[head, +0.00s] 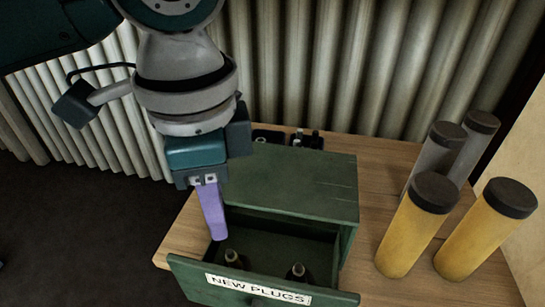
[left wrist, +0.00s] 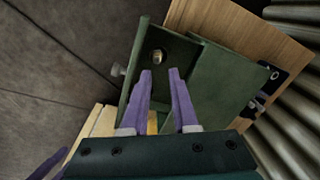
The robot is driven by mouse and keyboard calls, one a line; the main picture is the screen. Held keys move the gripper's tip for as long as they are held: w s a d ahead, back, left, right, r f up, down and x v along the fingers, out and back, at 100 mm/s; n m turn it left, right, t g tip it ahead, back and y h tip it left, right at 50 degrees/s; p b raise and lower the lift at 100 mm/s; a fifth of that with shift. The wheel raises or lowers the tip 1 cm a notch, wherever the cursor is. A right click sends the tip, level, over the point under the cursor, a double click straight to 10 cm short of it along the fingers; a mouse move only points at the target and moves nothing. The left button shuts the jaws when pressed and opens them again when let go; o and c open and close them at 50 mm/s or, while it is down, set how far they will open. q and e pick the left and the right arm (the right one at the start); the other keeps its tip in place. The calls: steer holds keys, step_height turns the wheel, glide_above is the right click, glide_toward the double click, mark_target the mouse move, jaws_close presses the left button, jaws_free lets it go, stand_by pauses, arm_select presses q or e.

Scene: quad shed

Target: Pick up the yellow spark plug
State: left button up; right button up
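Two spark plugs stand in the open green drawer (head: 262,290): a left one (head: 232,259) and a right one (head: 298,272). Both look dark with brownish tops; I cannot tell clearly which is yellow. My left gripper (head: 217,238) has purple fingers and hangs over the drawer's left part, near the left plug. In the left wrist view its fingers (left wrist: 160,72) are apart with nothing between them. One plug (left wrist: 158,56) with a pale tan top shows just beyond the tips. A purple piece at that view's lower left edge looks like part of my right gripper (left wrist: 48,163).
The drawer belongs to a green cabinet (head: 300,185) on a wooden table (head: 390,170); its front reads NEW PLUGS. A dark tray (head: 268,137) with small items lies behind. Yellow canisters (head: 415,230) (head: 480,240) and grey ones (head: 472,150) stand at right. Corrugated wall behind.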

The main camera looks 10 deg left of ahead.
mark_target(229, 251)
arm_select(q)
steer(key=f+b, duration=0.2)
steer(key=f, duration=0.1)
steer(key=f+b, duration=0.1)
steer(key=f, duration=0.1)
steer(key=shift+s, duration=0.35)
steer(key=f+b, duration=0.3)
steer(key=w+f+b, duration=0.1)
steer(key=f, duration=0.1)
steer(key=shift+d+f+b, duration=0.1)
steer(key=shift+d+b, duration=0.15)
steer(key=shift+b, duration=0.15)
arm_select(e)
step_height(229, 251, down, 8)
steer(key=s, duration=0.1)
arm_select(q)
jaws_close()
